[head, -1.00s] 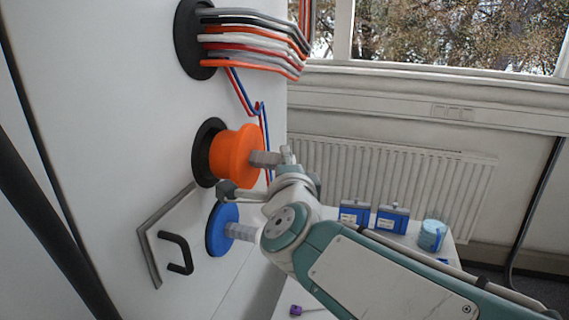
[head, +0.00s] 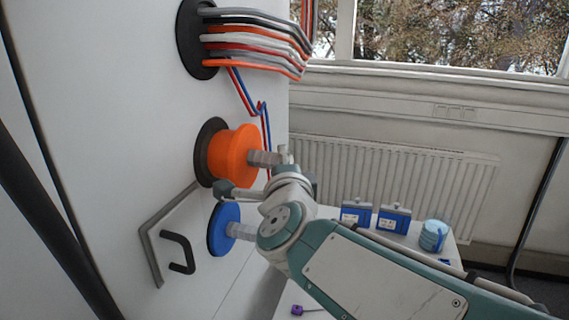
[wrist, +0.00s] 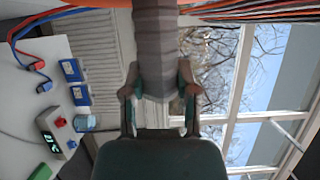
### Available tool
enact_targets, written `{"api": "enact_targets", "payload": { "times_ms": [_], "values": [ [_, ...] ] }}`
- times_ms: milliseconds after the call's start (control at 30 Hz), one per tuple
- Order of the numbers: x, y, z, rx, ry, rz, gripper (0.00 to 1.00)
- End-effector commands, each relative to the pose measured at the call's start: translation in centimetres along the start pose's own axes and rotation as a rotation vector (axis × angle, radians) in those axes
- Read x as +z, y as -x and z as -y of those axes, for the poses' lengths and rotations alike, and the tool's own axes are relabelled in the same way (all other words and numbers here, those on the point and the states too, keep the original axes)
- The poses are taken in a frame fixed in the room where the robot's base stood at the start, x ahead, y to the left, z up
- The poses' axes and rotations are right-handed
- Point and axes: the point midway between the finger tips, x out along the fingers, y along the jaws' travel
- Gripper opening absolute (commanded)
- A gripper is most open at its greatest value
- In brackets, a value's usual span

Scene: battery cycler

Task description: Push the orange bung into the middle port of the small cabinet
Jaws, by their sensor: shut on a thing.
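The orange bung (head: 236,154) is at the middle port (head: 208,142) of the white cabinet (head: 120,80), its left end against or inside the black ring. Much of its orange body still stands out from the ring; I cannot tell how deep it sits. Its grey handle (head: 266,158) points right, towards my gripper (head: 284,160). In the wrist view the grey ribbed handle (wrist: 155,45) runs up between the fingers of my gripper (wrist: 158,95), which are shut on it. The orange body is hardly seen there.
A blue bung (head: 222,230) fills the lower port, close under my wrist. Cables leave the upper port (head: 190,45). A black handle (head: 178,252) juts from the cabinet. A table (head: 325,212) with blue boxes (head: 394,219) and a light blue mug (head: 433,236) stands behind my arm.

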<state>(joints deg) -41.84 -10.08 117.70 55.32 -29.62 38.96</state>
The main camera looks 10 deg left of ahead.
Motion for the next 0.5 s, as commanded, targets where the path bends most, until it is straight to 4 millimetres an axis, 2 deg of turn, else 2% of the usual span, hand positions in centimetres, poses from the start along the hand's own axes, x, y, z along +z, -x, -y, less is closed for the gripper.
{"api": "enact_targets", "payload": {
  "times_ms": [500],
  "values": [
    [0.77,-0.34,0.08,-0.002,-0.002,-0.001,0.00]
  ]
}}
